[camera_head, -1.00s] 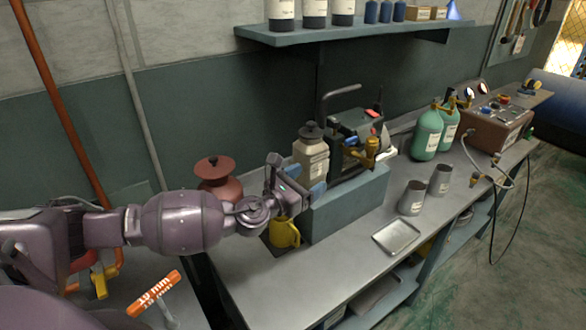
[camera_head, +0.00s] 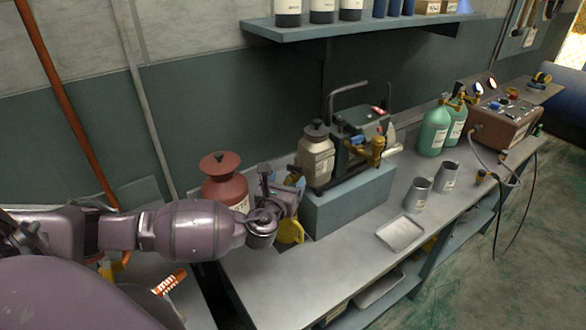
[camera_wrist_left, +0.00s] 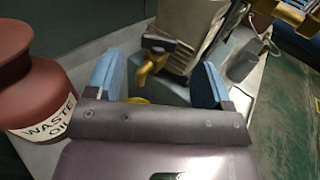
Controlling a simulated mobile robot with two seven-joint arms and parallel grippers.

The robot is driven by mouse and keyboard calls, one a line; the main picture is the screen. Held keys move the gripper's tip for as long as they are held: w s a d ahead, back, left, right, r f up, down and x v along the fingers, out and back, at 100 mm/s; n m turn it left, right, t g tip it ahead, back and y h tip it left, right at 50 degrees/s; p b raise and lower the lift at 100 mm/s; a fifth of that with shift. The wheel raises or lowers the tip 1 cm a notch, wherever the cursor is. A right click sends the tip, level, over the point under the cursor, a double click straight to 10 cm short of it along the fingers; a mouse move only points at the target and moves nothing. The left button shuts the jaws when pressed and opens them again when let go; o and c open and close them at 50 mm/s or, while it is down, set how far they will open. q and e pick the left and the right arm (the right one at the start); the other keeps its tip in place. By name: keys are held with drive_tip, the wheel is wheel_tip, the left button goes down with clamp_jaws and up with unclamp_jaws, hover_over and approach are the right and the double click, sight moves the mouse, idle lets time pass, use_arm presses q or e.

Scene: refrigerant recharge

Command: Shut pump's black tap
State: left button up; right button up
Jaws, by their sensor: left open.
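The pump (camera_head: 362,132), dark with a red switch and brass fittings, stands on a blue-grey block (camera_head: 345,197) on the bench. A beige canister (camera_head: 316,160) with a black cap is at its left end. In the left wrist view a black tap handle (camera_wrist_left: 158,43) sits above a bent brass spout (camera_wrist_left: 146,72), low on the beige body (camera_wrist_left: 188,28). My left gripper (camera_head: 294,181) is just left of the canister; its blue fingers are open and empty. In the wrist view the tap lies ahead, between the fingertips (camera_wrist_left: 160,62), apparently untouched. My right gripper is out of view.
A red-brown waste oil jar (camera_head: 226,182) stands close left of my gripper. A yellow jug (camera_head: 290,231) is below it. Metal cups (camera_head: 417,194), a tray (camera_head: 400,232) and green cylinders (camera_head: 433,130) stand to the right. A shelf (camera_head: 350,32) runs above.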

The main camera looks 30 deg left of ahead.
sight(294, 167)
use_arm(q)
drive_tip(key=shift+x, duration=2.7)
drive_tip(key=c, duration=0.9)
